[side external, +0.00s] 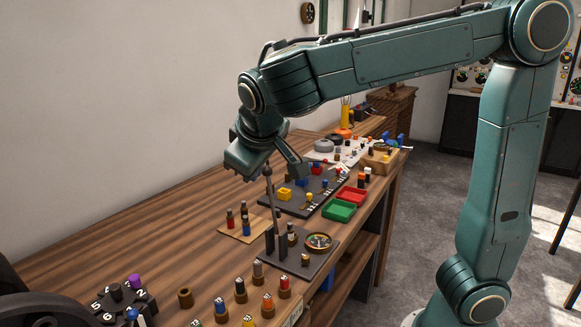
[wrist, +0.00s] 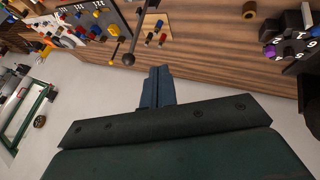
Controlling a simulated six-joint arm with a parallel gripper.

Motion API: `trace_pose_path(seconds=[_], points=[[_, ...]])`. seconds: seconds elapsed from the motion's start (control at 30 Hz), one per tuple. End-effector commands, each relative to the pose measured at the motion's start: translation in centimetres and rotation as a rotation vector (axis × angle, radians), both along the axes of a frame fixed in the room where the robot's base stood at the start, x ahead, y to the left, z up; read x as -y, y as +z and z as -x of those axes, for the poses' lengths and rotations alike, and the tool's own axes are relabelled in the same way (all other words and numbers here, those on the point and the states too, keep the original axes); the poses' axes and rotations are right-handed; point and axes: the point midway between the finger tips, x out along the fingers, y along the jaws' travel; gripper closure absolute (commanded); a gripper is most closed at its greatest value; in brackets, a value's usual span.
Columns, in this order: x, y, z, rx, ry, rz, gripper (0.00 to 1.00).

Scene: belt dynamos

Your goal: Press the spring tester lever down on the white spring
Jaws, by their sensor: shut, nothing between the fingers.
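The spring tester (side external: 312,262) is a dark base plate with dark upright posts and a round brass-rimmed dial, near the bench's front edge. Its lever (side external: 268,200) stands nearly upright, a thin rod with a dark ball knob at its top. In the wrist view the lever's ball knob (wrist: 128,59) shows left of my fingers. My gripper (side external: 299,170) is shut and empty, close to the knob's height; whether it touches the lever cannot be told. The wrist view shows its fingers (wrist: 158,84) together. The white spring cannot be made out clearly.
Several coloured cylinders stand in front. Green (side external: 339,211) and red (side external: 352,195) trays and a dark board lie behind. A numbered dial block (side external: 118,306) is at the front left.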

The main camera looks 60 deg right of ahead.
Motion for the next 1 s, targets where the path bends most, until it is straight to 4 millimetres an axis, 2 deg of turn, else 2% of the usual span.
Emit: trace_pose_path(seconds=[0.27, 0.6, 1.0], points=[[1.9, -3.6, -1.9, -0.004, -0.003, 0.0, 1.0], [5.0, -3.2, -2.4, 0.0, -0.003, -0.001, 1.0], [5.7, -3.2, -2.5, -0.001, 0.0, -0.002, 1.0]])
